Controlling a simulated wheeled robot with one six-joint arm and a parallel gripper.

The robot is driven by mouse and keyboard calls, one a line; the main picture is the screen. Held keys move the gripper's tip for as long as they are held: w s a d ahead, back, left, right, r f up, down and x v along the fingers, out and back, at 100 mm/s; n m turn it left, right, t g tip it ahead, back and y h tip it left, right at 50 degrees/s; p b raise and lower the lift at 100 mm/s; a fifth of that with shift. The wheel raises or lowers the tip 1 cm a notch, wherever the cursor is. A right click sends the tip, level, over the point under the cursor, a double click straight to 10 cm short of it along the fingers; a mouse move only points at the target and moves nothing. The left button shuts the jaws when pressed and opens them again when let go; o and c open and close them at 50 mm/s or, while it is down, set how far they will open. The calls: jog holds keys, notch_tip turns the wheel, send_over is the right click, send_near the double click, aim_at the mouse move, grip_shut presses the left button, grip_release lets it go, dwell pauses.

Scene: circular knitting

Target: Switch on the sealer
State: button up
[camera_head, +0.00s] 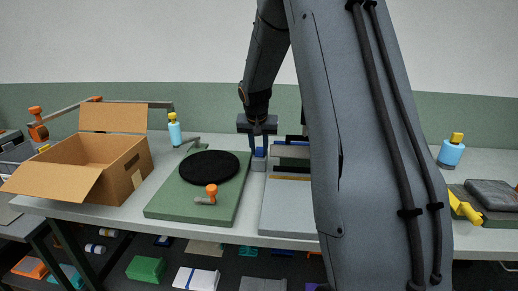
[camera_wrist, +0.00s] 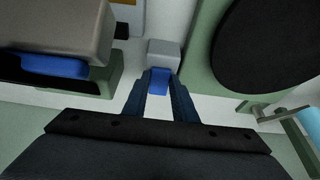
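A grey bench machine with a flat front plate (camera_head: 288,206), seemingly the sealer, stands on the table right of the green board; my arm hides its right part in the head view. A small grey block (camera_head: 259,163) stands at its left edge and also shows in the wrist view (camera_wrist: 164,54). A blue part (camera_wrist: 159,82) is at the block's near side. My gripper (camera_head: 258,149) points down at the block. In the wrist view its two dark blue fingers (camera_wrist: 159,88) stand a little apart, with the blue part between the tips. I cannot tell whether they grip it.
A green board (camera_head: 167,206) with a black disc (camera_head: 209,166) and an orange-knobbed lever (camera_head: 211,192) lies to the left. An open cardboard box (camera_head: 120,168) stands farther left. A blue bottle (camera_head: 174,131) is behind the board. Another bottle (camera_head: 451,152) stands at the right.

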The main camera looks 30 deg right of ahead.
jog(key=shift+d+r+g+p, duration=0.15)
jog(key=shift+r+g+p, duration=0.15)
jog(key=shift+p, duration=0.55)
jog(key=shift+w+d+g+y+p, duration=0.1)
jog(key=shift+w+g+y+p, duration=0.15)
jog(key=shift+g+y+p, duration=0.5)
jog(key=shift+w+d+g+y+p, duration=0.2)
jog(key=shift+w+g+y+p, duration=0.15)
jog(key=shift+g+p, duration=0.15)
jog(key=shift+g+y, duration=0.3)
jog(key=shift+g, duration=0.25)
jog(key=o, duration=1)
jog(key=shift+o, duration=0.2)
